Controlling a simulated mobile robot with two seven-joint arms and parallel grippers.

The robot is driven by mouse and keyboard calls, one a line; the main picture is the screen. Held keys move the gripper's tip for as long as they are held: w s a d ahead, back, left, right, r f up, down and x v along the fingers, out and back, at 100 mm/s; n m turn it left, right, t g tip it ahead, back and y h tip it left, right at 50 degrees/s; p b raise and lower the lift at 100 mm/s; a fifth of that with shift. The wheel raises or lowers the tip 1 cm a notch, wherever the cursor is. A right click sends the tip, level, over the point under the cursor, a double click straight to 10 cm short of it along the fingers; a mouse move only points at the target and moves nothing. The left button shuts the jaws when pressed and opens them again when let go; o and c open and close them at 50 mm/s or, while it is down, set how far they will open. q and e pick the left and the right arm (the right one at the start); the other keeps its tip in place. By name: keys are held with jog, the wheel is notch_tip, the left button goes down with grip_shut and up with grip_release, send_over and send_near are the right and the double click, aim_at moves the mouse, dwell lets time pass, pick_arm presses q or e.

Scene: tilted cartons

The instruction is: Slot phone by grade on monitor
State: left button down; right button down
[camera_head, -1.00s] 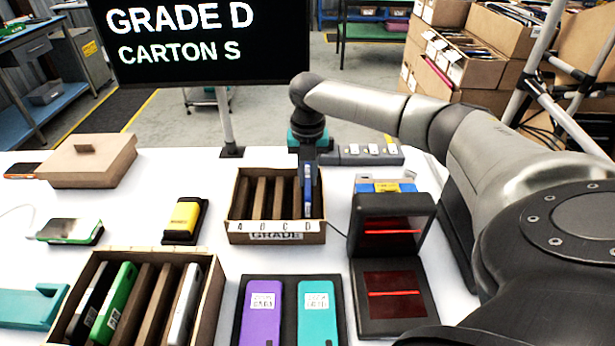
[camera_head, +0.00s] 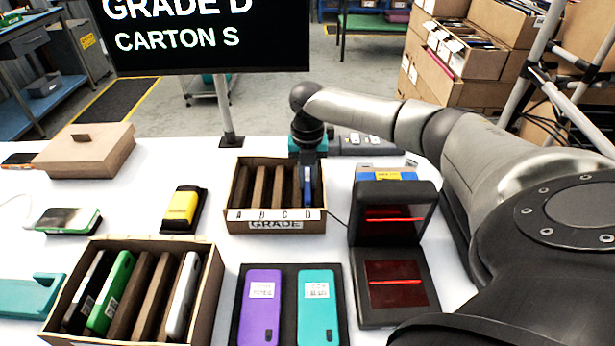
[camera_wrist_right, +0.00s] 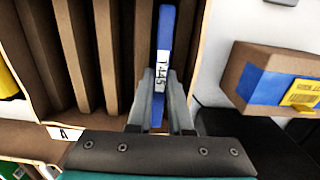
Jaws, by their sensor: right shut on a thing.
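The monitor (camera_head: 205,35) reads "GRADE D, CARTON S". A blue phone (camera_head: 309,186) with a white label stands on edge in the rightmost slot, by the letter D, of the brown grade box (camera_head: 275,225). My right gripper (camera_head: 308,163) is above that slot, pointing down. In the right wrist view my right gripper (camera_wrist_right: 164,95) is shut on the blue phone (camera_wrist_right: 165,35), a finger on each side. The phone's lower edge is hidden inside the slot, so I cannot tell whether it touches the bottom. My left gripper is not in view.
A slotted carton (camera_head: 210,290) with dark, green and white phones stands at front left. Purple (camera_head: 261,302) and teal (camera_head: 318,300) phones lie on a dark tray. A scanner with red lines (camera_head: 395,285) stands right of the grade box. A yellow device (camera_head: 183,210) lies left.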

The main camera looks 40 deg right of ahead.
jog(key=shift+f, duration=0.25)
dwell(0.6)
dwell(0.3)
jog(key=c, duration=0.8)
grip_release()
jog(key=shift+o, duration=0.2)
notch_tip(320, 180, up, 15)
jog(key=p, duration=0.2)
jog(key=shift+s+a+r, duration=0.15)
jog(key=shift+s+a, duration=0.05)
jog(key=shift+s, duration=0.1)
jog(key=shift+p, duration=0.3)
notch_tip(320, 180, up, 7)
jog(key=p, duration=0.9)
jog(key=shift+p, duration=0.4)
